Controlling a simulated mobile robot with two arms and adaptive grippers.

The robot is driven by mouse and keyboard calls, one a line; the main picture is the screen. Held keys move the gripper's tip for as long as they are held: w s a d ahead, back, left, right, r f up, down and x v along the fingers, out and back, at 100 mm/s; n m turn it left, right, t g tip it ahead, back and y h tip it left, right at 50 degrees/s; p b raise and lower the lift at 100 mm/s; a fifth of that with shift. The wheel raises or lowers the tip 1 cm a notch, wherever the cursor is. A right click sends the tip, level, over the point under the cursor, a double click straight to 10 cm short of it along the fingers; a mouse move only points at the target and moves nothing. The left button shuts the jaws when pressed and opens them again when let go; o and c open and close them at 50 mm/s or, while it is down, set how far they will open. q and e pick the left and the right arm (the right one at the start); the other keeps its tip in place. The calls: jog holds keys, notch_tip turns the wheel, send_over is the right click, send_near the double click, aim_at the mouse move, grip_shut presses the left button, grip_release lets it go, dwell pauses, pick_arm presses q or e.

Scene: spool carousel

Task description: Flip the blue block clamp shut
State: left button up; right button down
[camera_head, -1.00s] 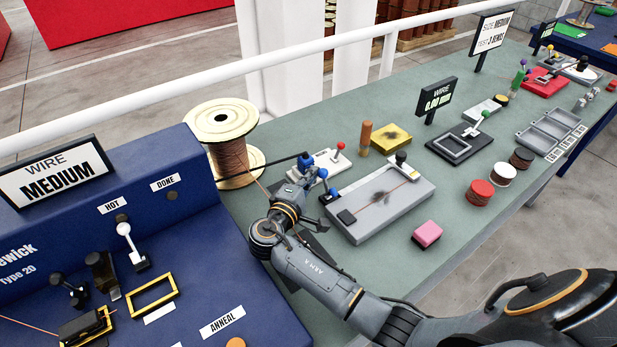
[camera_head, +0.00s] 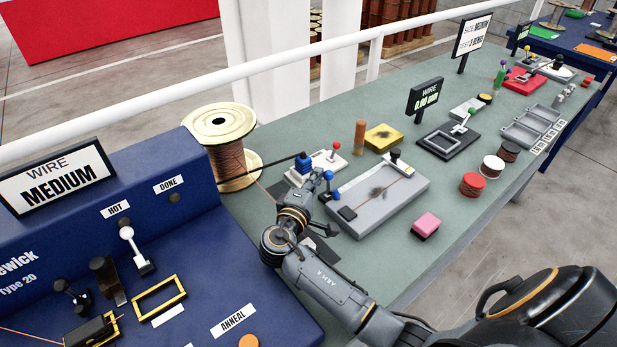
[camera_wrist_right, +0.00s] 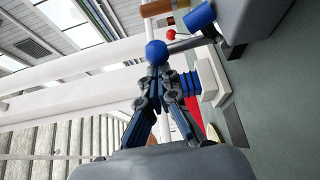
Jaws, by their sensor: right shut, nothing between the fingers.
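The blue ball knob (camera_head: 328,174) stands above the left end of the grey block (camera_head: 405,201). A blue cylinder (camera_head: 335,194) stands on the block's edge beside it. A blue ribbed block (camera_head: 304,163) sits on a white base just behind; it also shows in the right wrist view (camera_wrist_right: 189,84). My right gripper (camera_head: 312,185) is beside the knob at the block's left end. In the wrist view its fingers (camera_wrist_right: 158,76) are shut and empty, with the ball knob (camera_wrist_right: 157,52) right at the tips. Contact is unclear. My left gripper is out of view.
A wire spool (camera_head: 222,145) stands behind my right arm. A red knob lever (camera_head: 336,146), a brown peg (camera_head: 360,138) and a yellow pad (camera_head: 383,138) are behind the block. A pink block (camera_head: 426,225) lies in front. Bare green table surrounds it.

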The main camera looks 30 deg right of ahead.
aim_at(329, 179)
jog(key=shift+s+d, duration=0.35)
jog(key=shift+s, duration=0.5)
jog(key=shift+s+f, duration=0.1)
jog(key=shift+s, duration=0.65)
jog(key=shift+s, duration=0.1)
notch_tip(329, 179, up, 10)
dwell(0.5)
